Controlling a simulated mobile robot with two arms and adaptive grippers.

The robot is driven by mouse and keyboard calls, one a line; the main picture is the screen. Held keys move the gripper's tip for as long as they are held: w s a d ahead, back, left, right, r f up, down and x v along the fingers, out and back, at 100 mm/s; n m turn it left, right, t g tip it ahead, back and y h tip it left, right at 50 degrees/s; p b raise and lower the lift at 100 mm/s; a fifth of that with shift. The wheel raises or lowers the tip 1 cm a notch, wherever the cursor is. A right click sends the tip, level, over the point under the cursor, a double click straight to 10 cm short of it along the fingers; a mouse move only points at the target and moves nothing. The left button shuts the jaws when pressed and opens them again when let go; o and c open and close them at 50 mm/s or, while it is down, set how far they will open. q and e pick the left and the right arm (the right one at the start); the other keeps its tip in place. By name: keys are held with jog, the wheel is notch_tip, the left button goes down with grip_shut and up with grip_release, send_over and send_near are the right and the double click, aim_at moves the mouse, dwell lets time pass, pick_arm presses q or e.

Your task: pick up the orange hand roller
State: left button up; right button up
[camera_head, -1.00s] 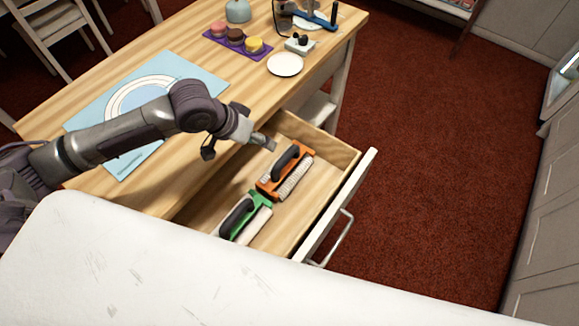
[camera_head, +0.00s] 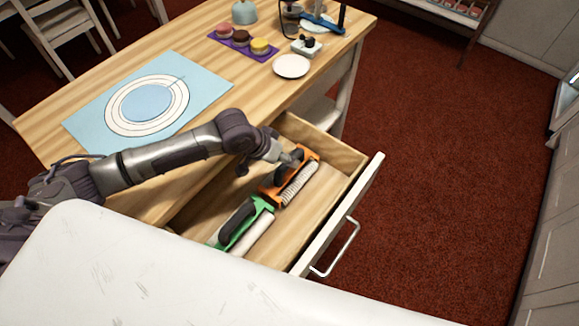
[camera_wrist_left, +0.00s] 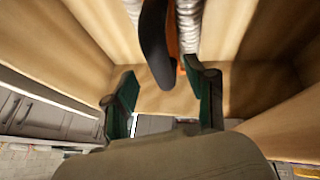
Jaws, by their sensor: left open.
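The orange hand roller (camera_head: 297,181) lies in the open drawer, with a dark handle and a ribbed pale roller. My left gripper (camera_head: 294,158) is over its far end and hides part of the handle. In the left wrist view, the roller's dark handle (camera_wrist_left: 155,45) hangs into view between and beyond the two green fingers of my left gripper (camera_wrist_left: 163,100). The fingers are apart and nothing is between their tips that I can make out as held. Whether a finger touches the roller I cannot tell. My right gripper is not in view.
A green hand roller (camera_head: 241,226) lies beside the orange one in the drawer (camera_head: 311,224). The drawer's walls stand close around the gripper. The table (camera_head: 205,66) holds a blue turntable mat (camera_head: 200,92), a purple tray (camera_head: 266,55) and a white plate (camera_head: 291,66).

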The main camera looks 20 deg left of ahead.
pick_arm(q)
jog(key=x, duration=0.3)
jog(key=shift+w+d+f, duration=0.1)
jog(key=shift+w+f, duration=0.15)
jog(key=shift+f, duration=0.05)
